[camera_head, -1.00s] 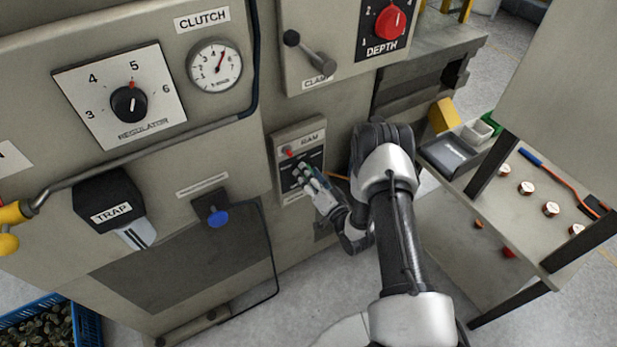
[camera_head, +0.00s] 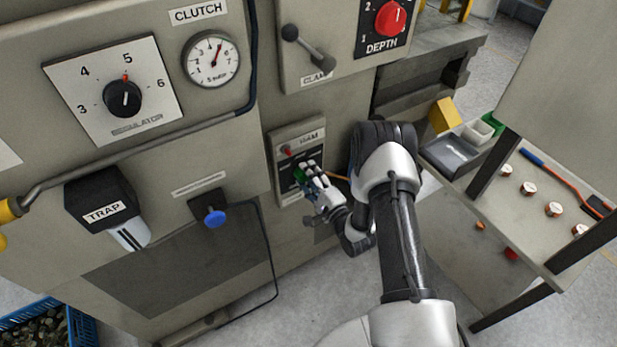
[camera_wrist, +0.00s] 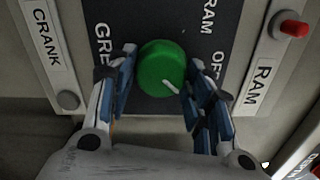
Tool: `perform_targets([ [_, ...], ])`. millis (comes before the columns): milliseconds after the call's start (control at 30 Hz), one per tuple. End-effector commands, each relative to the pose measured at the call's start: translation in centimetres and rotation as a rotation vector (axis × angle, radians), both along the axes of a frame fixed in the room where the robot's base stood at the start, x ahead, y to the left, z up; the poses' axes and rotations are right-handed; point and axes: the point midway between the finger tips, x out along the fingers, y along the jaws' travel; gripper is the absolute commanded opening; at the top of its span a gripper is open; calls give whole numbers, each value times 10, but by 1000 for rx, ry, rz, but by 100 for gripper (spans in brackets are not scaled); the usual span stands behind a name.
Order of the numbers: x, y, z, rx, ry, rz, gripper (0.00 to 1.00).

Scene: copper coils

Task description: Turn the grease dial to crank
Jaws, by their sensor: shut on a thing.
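The grease dial (camera_wrist: 160,62) is a round green knob with a white pointer mark, on a dark panel (camera_wrist: 155,14) in the wrist view. The pointer slants toward the lower right of that view. "GRE" shows left of the dial, "RAM" and a partly hidden "OFF" to its right. A white CRANK label (camera_wrist: 46,40) is at the far left. My gripper (camera_wrist: 158,84) is shut on the dial, one blue finger on each side. In the head view my gripper (camera_head: 308,178) is at the small RAM panel, with a bit of green dial (camera_head: 299,174) showing.
A red button (camera_wrist: 292,25) is beside the RAM label. Above the panel are a clamp lever (camera_head: 309,48) and a red depth dial (camera_head: 390,18). A blue knob (camera_head: 214,216) is to the left. A shelf table (camera_head: 520,225) with copper coils is right of my arm.

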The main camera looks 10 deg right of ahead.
Motion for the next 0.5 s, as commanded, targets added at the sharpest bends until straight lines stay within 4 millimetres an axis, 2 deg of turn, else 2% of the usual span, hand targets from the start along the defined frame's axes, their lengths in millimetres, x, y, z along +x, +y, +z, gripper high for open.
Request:
perform_targets([
  [200, 0, 1, -1, 150, 49, 1, 23],
  [500, 0, 1, -2, 276, 90, 2, 23],
])
